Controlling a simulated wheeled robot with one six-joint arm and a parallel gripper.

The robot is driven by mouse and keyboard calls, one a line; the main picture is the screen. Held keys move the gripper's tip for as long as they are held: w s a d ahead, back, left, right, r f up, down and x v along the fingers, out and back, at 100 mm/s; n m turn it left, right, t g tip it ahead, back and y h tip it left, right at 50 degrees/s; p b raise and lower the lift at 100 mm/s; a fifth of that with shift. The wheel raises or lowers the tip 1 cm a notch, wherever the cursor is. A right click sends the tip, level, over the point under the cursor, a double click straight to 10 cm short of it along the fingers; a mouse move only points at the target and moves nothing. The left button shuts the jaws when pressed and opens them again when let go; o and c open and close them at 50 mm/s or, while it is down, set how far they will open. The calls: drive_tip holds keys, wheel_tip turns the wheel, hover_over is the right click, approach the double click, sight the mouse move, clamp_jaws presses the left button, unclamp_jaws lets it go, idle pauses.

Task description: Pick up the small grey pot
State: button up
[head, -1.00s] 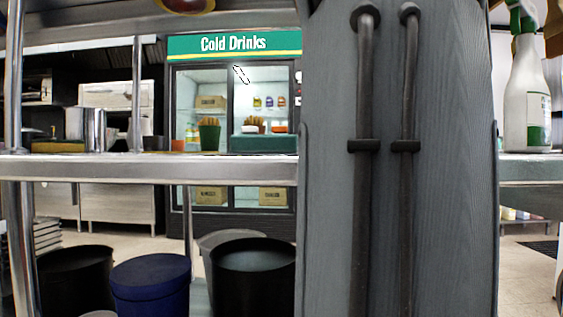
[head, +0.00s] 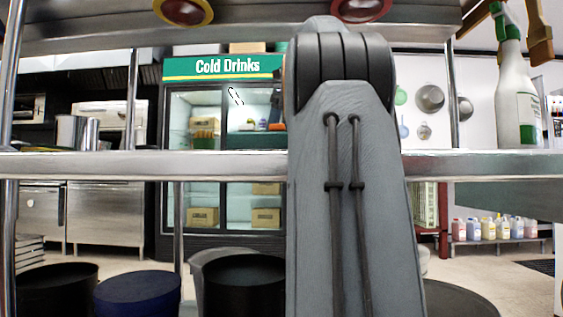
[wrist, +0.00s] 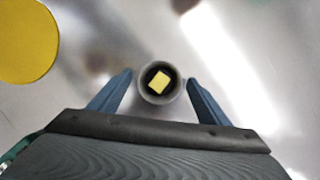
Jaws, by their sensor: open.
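The small grey pot (wrist: 160,102) shows from above in the wrist view, with a round rim, a dark inside and a yellow block (wrist: 159,81) in it. My gripper (wrist: 159,79) is open. Its two blue fingers stand one on each side of the pot, with a small gap at each side. The pot lies near the fingertips, between them. In the head view my arm stands in front of the shelf, and I see neither the gripper nor the pot there.
A yellow round thing (wrist: 25,38) lies at the upper left of the wrist view on the shiny metal surface. In the head view a metal shelf (head: 100,163) crosses the picture, with a spray bottle (head: 517,100) at right. Dark and blue tubs (head: 138,292) stand below.

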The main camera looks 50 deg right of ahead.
drive_tip(key=shift+w+f+b, duration=0.35)
drive_tip(key=shift+f+b, duration=0.15)
drive_tip(key=shift+f, duration=0.05)
drive_tip(key=c, duration=1.2)
drive_tip(key=shift+r, duration=0.15)
